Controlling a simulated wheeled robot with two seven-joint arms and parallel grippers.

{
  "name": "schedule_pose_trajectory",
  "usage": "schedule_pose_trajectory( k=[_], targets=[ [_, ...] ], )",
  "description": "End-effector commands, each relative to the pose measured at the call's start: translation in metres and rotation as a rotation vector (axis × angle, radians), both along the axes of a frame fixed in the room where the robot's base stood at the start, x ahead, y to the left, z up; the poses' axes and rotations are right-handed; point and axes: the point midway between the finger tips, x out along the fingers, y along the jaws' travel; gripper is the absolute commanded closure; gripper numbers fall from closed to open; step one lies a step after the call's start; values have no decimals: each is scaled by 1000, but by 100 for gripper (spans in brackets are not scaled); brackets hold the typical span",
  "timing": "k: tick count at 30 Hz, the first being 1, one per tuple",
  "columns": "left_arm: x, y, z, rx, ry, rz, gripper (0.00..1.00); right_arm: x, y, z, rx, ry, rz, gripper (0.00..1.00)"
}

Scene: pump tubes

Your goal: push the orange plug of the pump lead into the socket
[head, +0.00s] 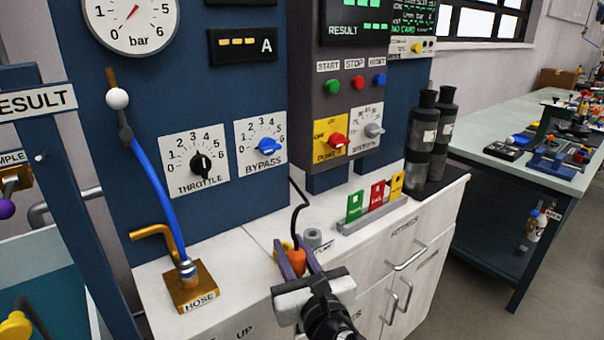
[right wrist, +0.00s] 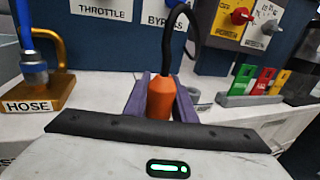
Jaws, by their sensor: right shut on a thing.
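The orange plug (head: 297,258) is held between the two purple fingers of my right gripper (head: 298,262), above the white cabinet top. In the right wrist view the plug (right wrist: 160,98) stands about upright between the fingers. The black pump lead (head: 300,208) rises from its top and curves up to the blue panel. A grey ring-shaped piece (head: 313,237) sits on the counter just behind and to the right of the plug; I cannot tell whether it is the socket. No other socket shows clearly; the plug's lower end is hidden. My left gripper is not in view.
A brass HOSE block (head: 191,287) with a blue hose stands to the left. A grey rack (head: 375,218) with green, red and yellow cards is at the right, with dark cylinders (head: 422,135) beyond. The panel with BYPASS knob (head: 266,146) rises behind.

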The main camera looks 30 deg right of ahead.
Motion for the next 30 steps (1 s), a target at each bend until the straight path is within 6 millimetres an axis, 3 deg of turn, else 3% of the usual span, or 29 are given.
schedule_pose_trajectory(
  k=[1,6,12,24,30],
  targets=[
    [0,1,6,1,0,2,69,20,-15,18,-6,-10,-51,98],
    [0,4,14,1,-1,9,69,63,-66,54,-3,-16,-225,98],
    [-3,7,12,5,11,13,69,82,-102,80,10,-25,-346,98],
    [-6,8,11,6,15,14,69,84,-108,83,14,-26,-366,98],
    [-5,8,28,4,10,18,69,82,-106,88,14,-25,-365,98]
  ],
)
